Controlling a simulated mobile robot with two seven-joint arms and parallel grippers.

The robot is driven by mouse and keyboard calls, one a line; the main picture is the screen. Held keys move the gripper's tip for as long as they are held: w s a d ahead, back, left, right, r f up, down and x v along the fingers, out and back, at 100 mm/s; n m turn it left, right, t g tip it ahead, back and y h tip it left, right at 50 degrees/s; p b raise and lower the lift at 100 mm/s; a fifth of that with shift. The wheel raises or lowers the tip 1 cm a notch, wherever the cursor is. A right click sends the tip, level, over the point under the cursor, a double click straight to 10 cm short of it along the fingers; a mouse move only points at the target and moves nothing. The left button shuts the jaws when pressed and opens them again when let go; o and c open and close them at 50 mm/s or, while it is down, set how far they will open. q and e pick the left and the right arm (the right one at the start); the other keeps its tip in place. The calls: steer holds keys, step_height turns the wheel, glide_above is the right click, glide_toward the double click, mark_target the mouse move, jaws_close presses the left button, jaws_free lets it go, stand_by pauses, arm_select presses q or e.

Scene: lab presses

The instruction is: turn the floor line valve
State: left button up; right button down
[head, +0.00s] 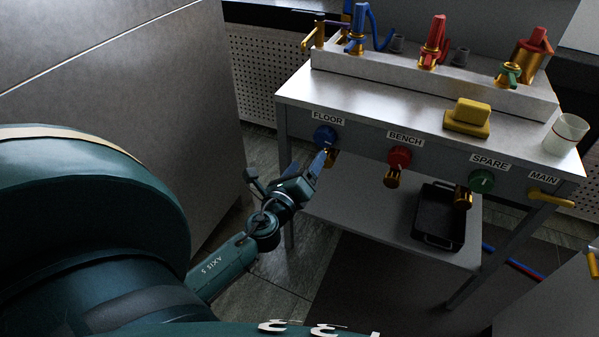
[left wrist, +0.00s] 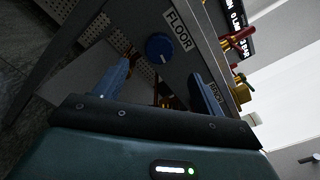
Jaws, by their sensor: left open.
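The floor line valve is a round blue knob (head: 325,135) with a brass body below it, on the bench's front panel under the FLOOR label (head: 328,118). My left gripper (head: 316,165) is just in front of and below the knob, and partly covers the brass part. In the left wrist view the blue knob (left wrist: 159,46) lies beyond the gap between the two spread blue fingers of the gripper (left wrist: 160,75). The gripper is open, and it does not appear to hold the knob. My right gripper is not in view.
Along the panel are a red BENCH knob (head: 399,157), a green SPARE knob (head: 481,181) and a brass MAIN handle (head: 550,198). A yellow block (head: 471,113) and a clear cup (head: 567,134) stand on top. A black tray (head: 437,217) lies on the lower shelf. A grey cabinet (head: 120,90) stands left.

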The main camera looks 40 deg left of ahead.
arm_select(q)
steer(key=v, duration=0.3)
stand_by(0.5)
